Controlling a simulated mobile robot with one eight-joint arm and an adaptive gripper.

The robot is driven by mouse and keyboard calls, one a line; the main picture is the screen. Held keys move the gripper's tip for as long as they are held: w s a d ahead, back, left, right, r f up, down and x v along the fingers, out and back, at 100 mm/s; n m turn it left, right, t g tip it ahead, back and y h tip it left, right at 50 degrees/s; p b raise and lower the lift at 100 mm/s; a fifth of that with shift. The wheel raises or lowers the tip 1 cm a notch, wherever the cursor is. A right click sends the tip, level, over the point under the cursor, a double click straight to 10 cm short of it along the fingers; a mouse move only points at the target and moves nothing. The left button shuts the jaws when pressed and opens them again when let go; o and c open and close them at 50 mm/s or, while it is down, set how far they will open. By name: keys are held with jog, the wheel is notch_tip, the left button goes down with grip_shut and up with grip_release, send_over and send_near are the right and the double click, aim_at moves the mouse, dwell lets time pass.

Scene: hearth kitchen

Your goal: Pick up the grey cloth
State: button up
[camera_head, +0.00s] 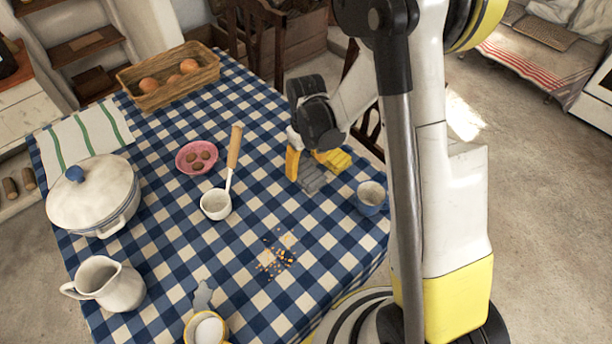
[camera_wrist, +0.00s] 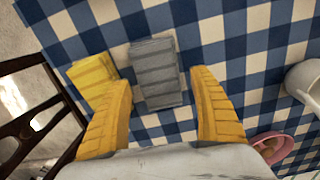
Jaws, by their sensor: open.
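The grey cloth (camera_head: 311,178) is a small folded, ribbed pad lying on the blue checked tablecloth. In the wrist view the grey cloth (camera_wrist: 155,72) lies between and just beyond my two yellow fingers. My gripper (camera_head: 306,164) is low over the table at the cloth. The wrist view shows my gripper (camera_wrist: 166,100) open and empty, with the fingers apart on either side of the cloth's near end. A folded yellow cloth (camera_head: 335,160) lies beside the grey one; in the wrist view the yellow cloth (camera_wrist: 94,80) is near the left finger.
A blue mug (camera_head: 371,198) stands near the table edge. Crumbs (camera_head: 277,259) lie in front. Chairs stand behind.

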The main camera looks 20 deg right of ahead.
aim_at(306, 171)
jog(key=f, duration=0.1)
jog(key=f+b, duration=0.1)
jog(key=f, duration=0.1)
jog(key=shift+w+f, duration=0.2)
jog(key=shift+f, duration=0.1)
jog(key=shift+r, duration=0.1)
jog(key=c, duration=0.9)
jog(key=shift+r, duration=0.55)
jog(key=r+p, duration=0.1)
jog(key=r, duration=0.1)
jog(key=r+p, duration=0.1)
jog(key=r, duration=0.1)
jog(key=shift+s+d+p, duration=0.3)
jog(key=shift+p, duration=0.05)
jog(key=s+d+r+p, duration=0.1)
jog(key=s+d+r, duration=0.1)
jog(key=s, duration=0.1)
jog(key=s+d+r+p, duration=0.1)
jog(key=s+d+r, duration=0.1)
jog(key=s, duration=0.1)
jog(key=s+d+r+p, duration=0.1)
jog(key=s+d+r, duration=0.1)
jog(key=s, duration=0.1)
